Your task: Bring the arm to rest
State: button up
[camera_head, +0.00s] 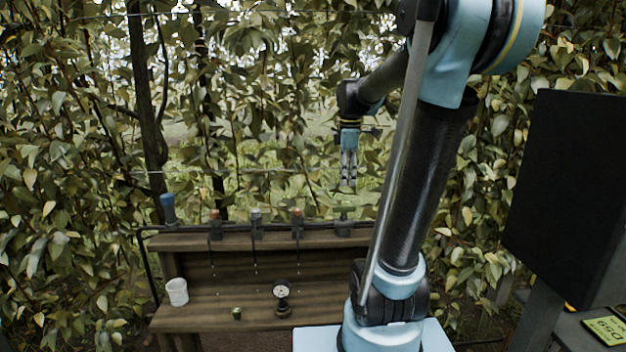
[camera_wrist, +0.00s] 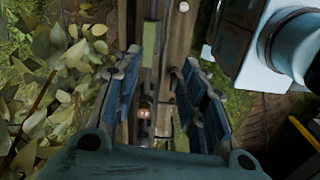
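My gripper (camera_head: 348,184) hangs pointing down above the right part of the wooden bench in the head view, in front of the foliage. In the wrist view my gripper (camera_wrist: 158,68) has its two blue-grey fingers apart, with a clear gap between them. Nothing is held between the fingers. My arm rises at the right of the head view, bends at the top and reaches back down to the gripper.
A wooden bench (camera_head: 240,318) carries a white cup (camera_head: 177,291), a small green item (camera_head: 237,313) and a round gauge (camera_head: 282,296). Several valve-like fittings (camera_head: 256,218) line its upper shelf. A dark panel (camera_head: 563,195) stands right. Leafy branches (camera_wrist: 60,75) are close left of the gripper.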

jog(key=s+d+f+m+t, duration=0.1)
jog(key=s+f+m, duration=0.7)
jog(key=s, duration=0.3)
jog(key=s+f+m+t, duration=0.1)
jog(key=s+f+m, duration=0.7)
jog(key=s+f, duration=0.1)
jog(key=shift+s+d, duration=0.35)
jog(key=shift+s, duration=0.55)
